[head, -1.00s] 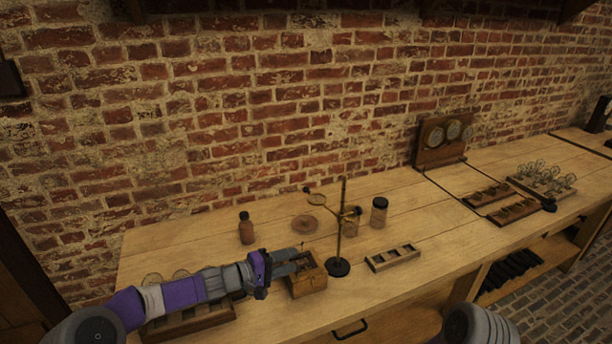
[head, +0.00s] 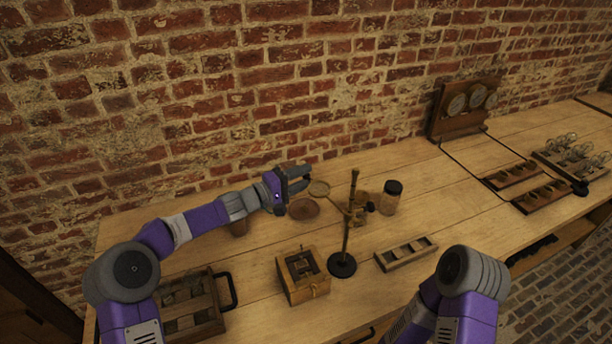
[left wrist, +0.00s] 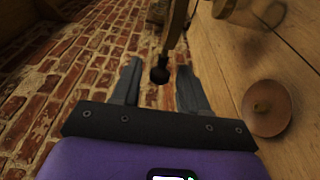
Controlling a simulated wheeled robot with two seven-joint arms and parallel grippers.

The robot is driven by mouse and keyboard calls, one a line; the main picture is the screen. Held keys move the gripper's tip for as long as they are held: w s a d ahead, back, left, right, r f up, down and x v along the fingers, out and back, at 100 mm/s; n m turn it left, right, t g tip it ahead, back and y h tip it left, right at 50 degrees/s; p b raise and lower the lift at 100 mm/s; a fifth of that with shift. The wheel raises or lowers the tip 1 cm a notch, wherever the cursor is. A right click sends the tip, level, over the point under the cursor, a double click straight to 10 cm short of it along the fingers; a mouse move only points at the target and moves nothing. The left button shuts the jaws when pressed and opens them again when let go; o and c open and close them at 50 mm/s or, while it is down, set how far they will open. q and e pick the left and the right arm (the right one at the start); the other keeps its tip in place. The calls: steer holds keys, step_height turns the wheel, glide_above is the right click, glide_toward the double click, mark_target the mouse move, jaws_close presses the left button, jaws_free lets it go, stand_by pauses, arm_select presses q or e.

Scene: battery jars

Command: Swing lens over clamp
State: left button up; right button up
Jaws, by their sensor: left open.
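The lens (head: 319,188) is a round disc on a thin arm from the brass pole (head: 350,215) of a stand with a round black base (head: 342,264). The lens points back and left from the pole. My left gripper (head: 304,179) is open at the lens's left end. In the left wrist view a black knob (left wrist: 160,75) at the end of the lens piece lies between the spread fingers, with no clear contact. A wooden block (head: 302,272) with a dark fitting, perhaps the clamp, stands left of the base. My right gripper is out of view.
A round wooden dish (head: 303,209) lies below my left gripper. A dark-lidded jar (head: 391,198) stands right of the pole. A slotted wooden rack (head: 406,253) and a handled tray (head: 224,291) are nearer the front. The brick wall rises behind the table.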

arm_select(q)
steer(key=shift+w+d, duration=0.45)
steer(key=shift+d, duration=0.15)
jaws_close()
